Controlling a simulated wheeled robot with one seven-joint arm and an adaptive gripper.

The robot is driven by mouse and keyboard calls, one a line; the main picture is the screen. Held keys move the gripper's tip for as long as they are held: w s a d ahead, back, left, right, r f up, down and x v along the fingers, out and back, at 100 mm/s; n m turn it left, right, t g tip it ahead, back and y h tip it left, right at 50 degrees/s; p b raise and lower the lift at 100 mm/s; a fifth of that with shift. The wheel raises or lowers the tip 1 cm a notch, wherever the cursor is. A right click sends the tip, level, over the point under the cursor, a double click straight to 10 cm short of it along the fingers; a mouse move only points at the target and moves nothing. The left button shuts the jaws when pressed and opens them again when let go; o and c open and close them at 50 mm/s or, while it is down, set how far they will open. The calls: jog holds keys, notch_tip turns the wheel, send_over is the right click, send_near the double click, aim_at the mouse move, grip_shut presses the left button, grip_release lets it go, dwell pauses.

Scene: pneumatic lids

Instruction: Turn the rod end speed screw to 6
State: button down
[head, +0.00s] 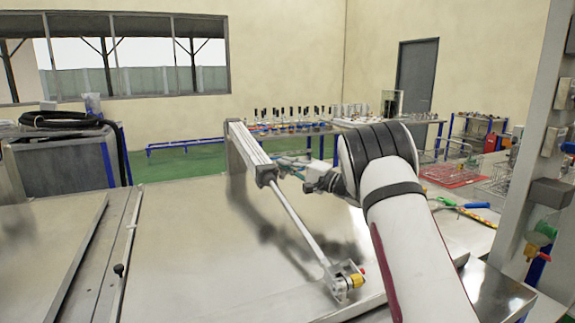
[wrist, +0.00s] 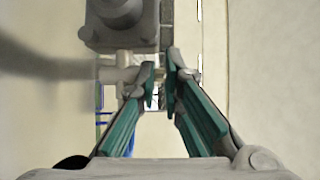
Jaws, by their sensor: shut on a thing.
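A long silver pneumatic cylinder (head: 248,148) slopes down over the steel lid. Its thin rod (head: 298,222) runs from the dark rod end block (head: 265,176) to a bracket (head: 345,281) with yellow and red parts. My gripper (head: 284,167) is at the right side of the rod end block. In the wrist view its green-padded fingertips (wrist: 160,80) are close together beside the grey end block (wrist: 122,24) and a pale fitting. They are shut on a small part there, at the rod end speed screw's place. The screw is mostly hidden by the fingers, and its number cannot be read.
The steel lid (head: 180,240) is broad and mostly bare. Another rod (head: 126,245) lies along its left side. A grey post (head: 535,150) with boxes and buttons stands at the right. Coloured-handled tools (head: 465,208) lie behind my arm.

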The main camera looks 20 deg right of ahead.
jog(key=shift+s+a+f+m+t+h+p, duration=0.1)
jog(key=shift+m+t+h+p, duration=0.5)
jog(key=shift+m+h, duration=0.95)
jog(key=shift+s+a+m+t+h+p, duration=0.15)
jog(key=shift+m+t+h, duration=0.8)
jog(key=shift+h, duration=0.95)
jog(key=shift+w+a+f+m+t+h+p, duration=0.1)
jog(key=shift+m+t+h+p, duration=0.45)
jog(key=shift+m+h, duration=1.05)
jog(key=shift+h, duration=0.45)
jog(key=c, duration=2)
grip_release()
jog(key=shift+r, duration=0.1)
jog(key=s+f, duration=0.1)
jog(key=s, duration=0.6)
jog(key=shift+s+d+f, duration=0.2)
jog(key=shift+s+d, duration=0.05)
jog(key=shift+d, duration=0.05)
jog(key=shift+o, duration=0.3)
